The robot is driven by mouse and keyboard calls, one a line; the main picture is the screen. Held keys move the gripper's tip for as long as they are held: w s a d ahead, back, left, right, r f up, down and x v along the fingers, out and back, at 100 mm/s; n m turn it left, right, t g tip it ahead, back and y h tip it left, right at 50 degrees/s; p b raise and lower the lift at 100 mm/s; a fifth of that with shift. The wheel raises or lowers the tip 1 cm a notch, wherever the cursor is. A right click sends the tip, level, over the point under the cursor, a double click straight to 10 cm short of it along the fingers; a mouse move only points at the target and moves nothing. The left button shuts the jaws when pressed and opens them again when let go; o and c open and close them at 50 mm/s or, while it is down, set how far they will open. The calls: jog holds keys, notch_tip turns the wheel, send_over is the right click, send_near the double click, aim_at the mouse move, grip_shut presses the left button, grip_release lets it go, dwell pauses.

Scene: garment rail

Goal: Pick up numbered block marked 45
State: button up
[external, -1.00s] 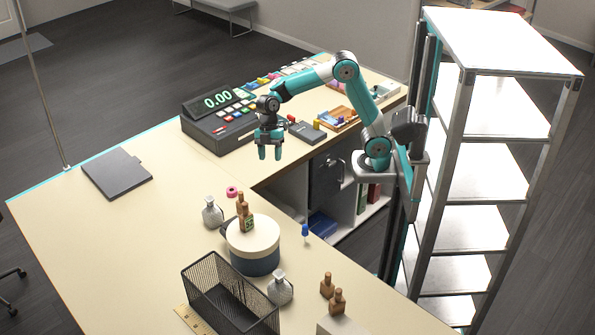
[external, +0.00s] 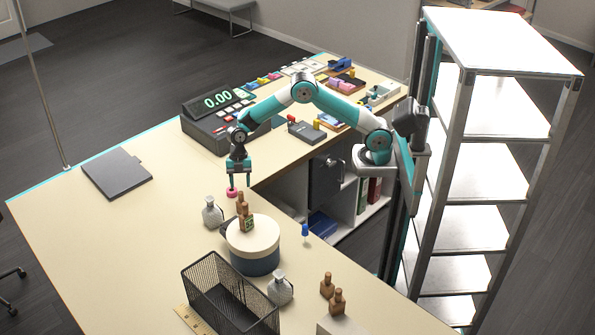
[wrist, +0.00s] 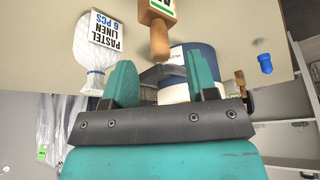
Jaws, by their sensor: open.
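No block with a readable 45 shows. Wooden bottle-shaped pieces (external: 242,202) stand close together beside the round box, and the front one bears a small green-and-white label (external: 249,223) too small to read. In the wrist view a wooden piece (wrist: 159,36) with a neck reaches in from the top edge, its label cut off. My gripper (external: 239,186) is open and points down just behind these pieces, above the pink ring (external: 231,193). The wrist view shows its teal fingers (wrist: 163,80) apart, with nothing visibly held.
A round cream-and-blue box (external: 254,257) and a clear bag or bottle (external: 211,213) flank the wooden pieces. A black mesh basket (external: 215,310) and more wooden pieces (external: 333,298) are nearer the camera.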

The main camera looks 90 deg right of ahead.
aim_at(240, 204)
jog(key=shift+a+p+x, duration=0.2)
jog(key=shift+p+x, duration=1.3)
jog(key=shift+x, duration=1.65)
jog(key=shift+r, duration=0.1)
grip_shut()
